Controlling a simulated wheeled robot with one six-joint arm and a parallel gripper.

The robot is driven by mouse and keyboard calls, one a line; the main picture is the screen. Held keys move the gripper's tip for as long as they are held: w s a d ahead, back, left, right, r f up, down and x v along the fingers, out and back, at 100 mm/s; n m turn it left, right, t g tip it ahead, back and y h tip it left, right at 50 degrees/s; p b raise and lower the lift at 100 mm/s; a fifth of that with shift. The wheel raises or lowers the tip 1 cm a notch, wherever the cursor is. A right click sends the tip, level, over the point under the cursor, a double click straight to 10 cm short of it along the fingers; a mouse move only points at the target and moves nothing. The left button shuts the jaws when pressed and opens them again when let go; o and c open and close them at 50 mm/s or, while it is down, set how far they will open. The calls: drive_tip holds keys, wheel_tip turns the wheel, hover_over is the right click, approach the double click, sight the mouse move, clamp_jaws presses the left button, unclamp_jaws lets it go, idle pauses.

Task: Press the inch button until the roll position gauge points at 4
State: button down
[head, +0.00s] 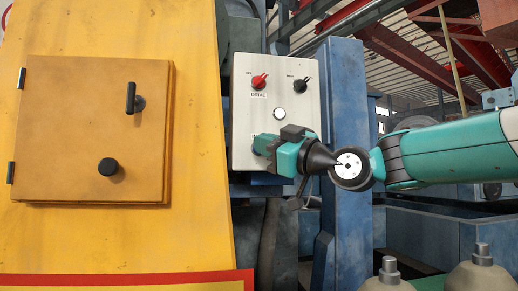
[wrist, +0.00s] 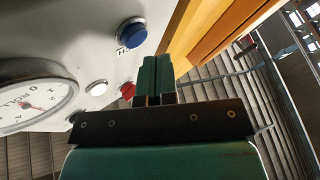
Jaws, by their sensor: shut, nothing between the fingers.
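The control panel (head: 237,85) is a pale grey plate on the machine. The roll gauge (wrist: 35,95) is a round white dial with a red needle at the left of the wrist view. It is seen at a slant, and I cannot read which number the needle points at. A blue button (wrist: 132,36) stands out from the panel, with a partly readable label beside it. My gripper (wrist: 154,62) is shut and empty, its tips beside the blue button in the picture; contact cannot be told. In the head view my gripper (head: 264,144) covers the panel's lower part, hiding the gauge.
The panel also carries a red knob (head: 259,81), a black knob (head: 301,85) and a white button (head: 279,114). A yellow housing with a hinged door (head: 80,120) stands at the left. A blue post (head: 343,100) rises right of the panel.

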idle(0.3)
drive_tip(key=shift+w+a, duration=0.1)
drive_tip(key=shift+w, duration=0.3)
drive_tip(key=shift+w, duration=0.35)
idle(0.5)
drive_tip(key=shift+b, duration=0.35)
drive_tip(key=shift+s+b, duration=0.75)
drive_tip(key=shift+s, duration=0.1)
drive_tip(key=shift+s+d+b, duration=0.2)
drive_tip(key=shift+s+b, duration=0.5)
drive_tip(key=shift+s, duration=0.1)
drive_tip(key=shift+s+d+b, duration=0.25)
drive_tip(key=shift+s+b, duration=0.4)
drive_tip(key=shift+s, duration=0.1)
drive_tip(key=shift+s+d+b, duration=0.2)
drive_tip(key=shift+s+b, duration=0.5)
drive_tip(key=shift+s, duration=0.1)
